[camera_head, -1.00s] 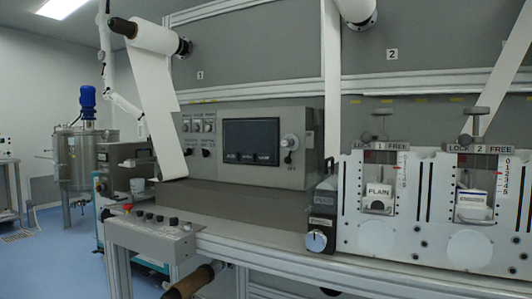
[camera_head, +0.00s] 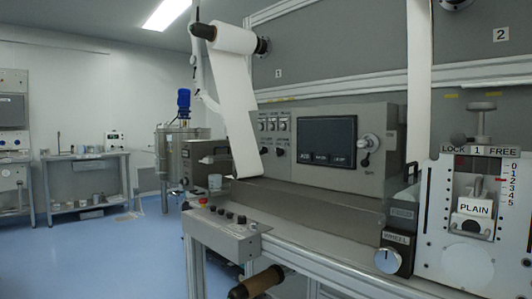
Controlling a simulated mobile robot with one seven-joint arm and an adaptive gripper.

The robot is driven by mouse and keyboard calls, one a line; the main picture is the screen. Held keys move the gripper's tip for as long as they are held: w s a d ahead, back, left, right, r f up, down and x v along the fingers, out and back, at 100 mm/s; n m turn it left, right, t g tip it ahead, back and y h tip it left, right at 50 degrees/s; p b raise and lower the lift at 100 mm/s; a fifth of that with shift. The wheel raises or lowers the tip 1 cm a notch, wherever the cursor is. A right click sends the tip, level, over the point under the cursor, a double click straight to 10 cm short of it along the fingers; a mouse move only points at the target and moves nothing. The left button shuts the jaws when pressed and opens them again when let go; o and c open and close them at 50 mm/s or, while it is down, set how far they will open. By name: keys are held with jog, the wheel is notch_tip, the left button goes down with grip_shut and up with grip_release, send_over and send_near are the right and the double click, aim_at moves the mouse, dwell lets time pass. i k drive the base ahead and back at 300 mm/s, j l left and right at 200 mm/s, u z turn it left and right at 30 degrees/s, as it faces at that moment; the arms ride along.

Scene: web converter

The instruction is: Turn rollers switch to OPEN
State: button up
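I cannot tell for sure which control is the rollers switch; the small labels are hard to read. A light rotary handle (camera_head: 370,143) is on the grey control panel, right of the dark screen (camera_head: 327,142). Several small switches (camera_head: 274,124) are left of the screen. A low console (camera_head: 220,234) at the front left carries several dark knobs and a red button. My gripper is not in view.
A white web (camera_head: 238,110) hangs from a roll (camera_head: 234,38) in front of the machine. A white station marked PLAIN (camera_head: 474,208) stands at the right. A steel tank (camera_head: 178,160) and a bench (camera_head: 90,157) are behind. Blue floor (camera_head: 100,250) is clear at the left.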

aim_at(264, 151)
jog(key=i+u, duration=0.15)
jog(key=i, duration=0.4)
jog(key=i+l+u, duration=0.2)
jog(key=i, duration=0.3)
jog(key=j, duration=0.1)
